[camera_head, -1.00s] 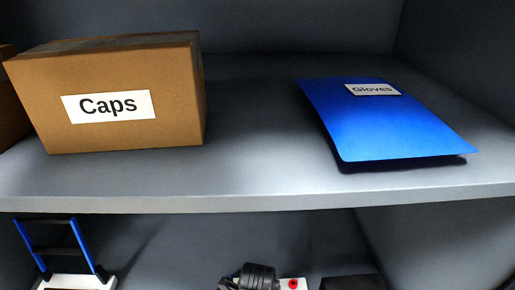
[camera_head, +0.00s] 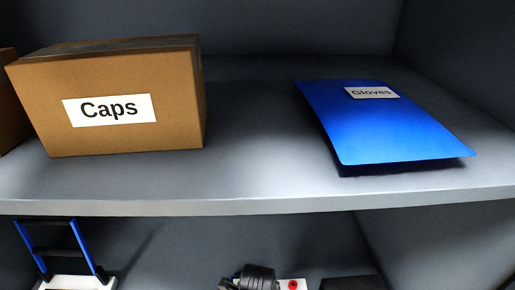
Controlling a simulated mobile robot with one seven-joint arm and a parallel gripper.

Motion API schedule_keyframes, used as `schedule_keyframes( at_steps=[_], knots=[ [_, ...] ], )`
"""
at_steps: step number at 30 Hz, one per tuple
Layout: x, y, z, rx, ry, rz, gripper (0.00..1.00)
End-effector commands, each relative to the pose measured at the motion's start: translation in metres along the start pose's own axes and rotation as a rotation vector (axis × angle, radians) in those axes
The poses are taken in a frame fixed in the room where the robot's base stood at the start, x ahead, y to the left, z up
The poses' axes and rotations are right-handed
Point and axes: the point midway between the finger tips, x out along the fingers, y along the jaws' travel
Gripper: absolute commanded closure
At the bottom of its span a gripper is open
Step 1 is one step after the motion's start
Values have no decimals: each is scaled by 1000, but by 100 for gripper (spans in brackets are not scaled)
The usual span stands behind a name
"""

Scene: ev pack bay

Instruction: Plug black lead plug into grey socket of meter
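I see no meter, grey socket or black lead plug that I can make out for sure. On the lower level, at the bottom edge of the head view, there is a black ribbed object (camera_head: 258,278), cut off by the frame. Beside it on the right is a white piece with a red round part (camera_head: 293,285), also cut off. I cannot tell what these two are. My gripper is not in view.
A grey shelf (camera_head: 262,205) crosses the view. On it stand a cardboard box labelled Caps (camera_head: 170,110) and a blue packet labelled Gloves (camera_head: 390,130). Below are a blue-and-black frame on a white base (camera_head: 75,282) and a dark block (camera_head: 352,283). The shelf's middle is clear.

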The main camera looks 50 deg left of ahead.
Motion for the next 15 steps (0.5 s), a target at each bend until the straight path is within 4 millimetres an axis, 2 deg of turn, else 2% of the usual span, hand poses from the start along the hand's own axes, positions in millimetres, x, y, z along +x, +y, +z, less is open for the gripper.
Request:
schedule_keyframes(
  at_steps=[15],
  knots=[
    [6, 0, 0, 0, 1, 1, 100]
  ],
)
